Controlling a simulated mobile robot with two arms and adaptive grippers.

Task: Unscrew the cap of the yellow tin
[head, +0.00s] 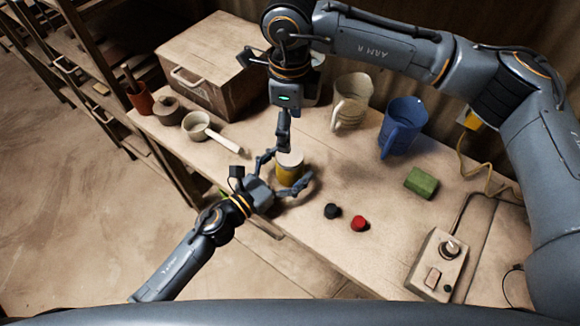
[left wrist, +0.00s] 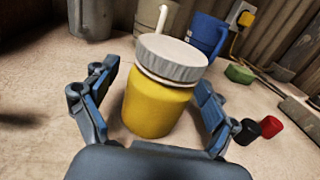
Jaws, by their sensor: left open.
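The yellow tin (head: 287,174) stands upright on the workbench. Its pale grey, ridged cap (head: 290,158) is on top; tin (left wrist: 155,108) and cap (left wrist: 172,58) show large in the left wrist view. My left gripper (head: 288,167) is open, low over the bench, with one finger on each side of the tin. In the left wrist view the left gripper (left wrist: 156,85) shows gaps beside the tin. My right gripper (head: 284,138) points down just above and behind the cap. Its fingers show edge-on, so their opening and any contact are unclear.
A cream jug (head: 350,103) and a blue jug (head: 402,127) stand behind the tin. A green block (head: 421,183), a black knob (head: 333,210) and a red knob (head: 360,223) lie to the right. A saucepan (head: 198,127) and wooden chest (head: 215,70) are to the left.

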